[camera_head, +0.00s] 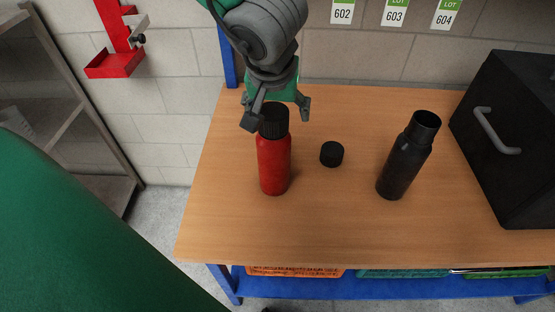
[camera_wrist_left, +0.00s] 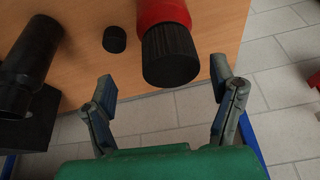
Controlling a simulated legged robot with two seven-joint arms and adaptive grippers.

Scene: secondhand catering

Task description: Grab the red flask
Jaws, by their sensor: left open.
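The red flask (camera_head: 273,165) stands upright on the wooden table with its black ribbed cap on. In the left wrist view its black cap (camera_wrist_left: 169,55) faces the camera, with part of the red body (camera_wrist_left: 162,11) behind it. My left gripper (camera_head: 277,114) is open at the flask's cap end, with a finger to either side of the cap in the picture. In the left wrist view the fingers (camera_wrist_left: 163,88) are spread and empty, and the cap lies just ahead of them. I cannot tell whether they touch it. My right gripper is not in view.
A loose black cap (camera_head: 332,154) lies right of the red flask. A black open-topped flask (camera_head: 405,160) stands further right. A black case with a handle (camera_head: 515,130) fills the table's right end. The table (camera_head: 225,200) is bare to the left and in front.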

